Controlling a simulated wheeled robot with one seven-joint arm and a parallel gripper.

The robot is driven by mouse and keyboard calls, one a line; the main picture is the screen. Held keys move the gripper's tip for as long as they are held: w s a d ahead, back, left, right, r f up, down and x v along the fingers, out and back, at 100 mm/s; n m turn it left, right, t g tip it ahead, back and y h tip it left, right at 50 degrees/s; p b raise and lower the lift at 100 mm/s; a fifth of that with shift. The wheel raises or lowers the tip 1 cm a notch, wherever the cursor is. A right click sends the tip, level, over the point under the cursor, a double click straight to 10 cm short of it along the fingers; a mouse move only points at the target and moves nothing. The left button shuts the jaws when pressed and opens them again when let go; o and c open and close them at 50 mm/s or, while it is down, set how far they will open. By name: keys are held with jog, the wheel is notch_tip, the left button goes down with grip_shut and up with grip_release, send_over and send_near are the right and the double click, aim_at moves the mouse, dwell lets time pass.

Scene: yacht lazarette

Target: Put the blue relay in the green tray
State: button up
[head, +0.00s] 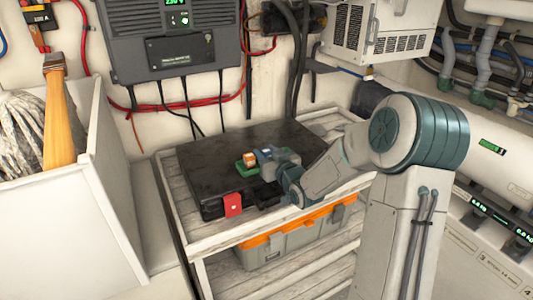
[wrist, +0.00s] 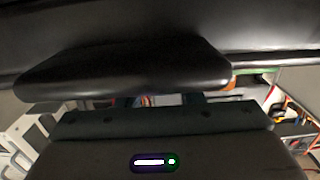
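A small green tray (head: 240,169) lies on top of the black case (head: 205,158). A small orange and white block (head: 249,159) shows at the tray. My gripper (head: 266,158) reaches over the case from the right, close beside the tray and the block. Its fingers are small and blend with the grey-blue parts around them, so I cannot tell whether they are open or shut. I cannot make out the blue relay for certain; it may be hidden by my gripper. In the wrist view a large dark rounded shape (wrist: 120,75) blocks most of the scene.
The case rests on a slatted wooden shelf unit (head: 212,240), with a red tag (head: 233,204) at its front. A grey and orange toolbox (head: 290,245) sits below. A white bin (head: 60,200) with a mop stands left. Cables hang behind the case.

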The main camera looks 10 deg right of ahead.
jog(key=s+d+f+m+g+h+b, duration=0.1)
jog(key=s+d+g+h, duration=0.25)
jog(key=s, duration=0.65)
jog(key=s+d+f+m+g+h, duration=0.1)
jog(key=s+d+g+h, duration=0.2)
jog(key=s, duration=0.7)
jog(key=s+a+m+g, duration=0.1)
jog(key=s+a+g, duration=0.1)
jog(key=s, duration=0.6)
jog(key=s+a+r+g+y, duration=0.1)
jog(key=s+a+g, duration=0.1)
jog(key=s+g, duration=0.3)
jog(key=s, duration=0.3)
jog(key=shift+a+r+m, duration=0.15)
jog(key=shift+a+m, duration=0.2)
jog(key=shift+m, duration=0.05)
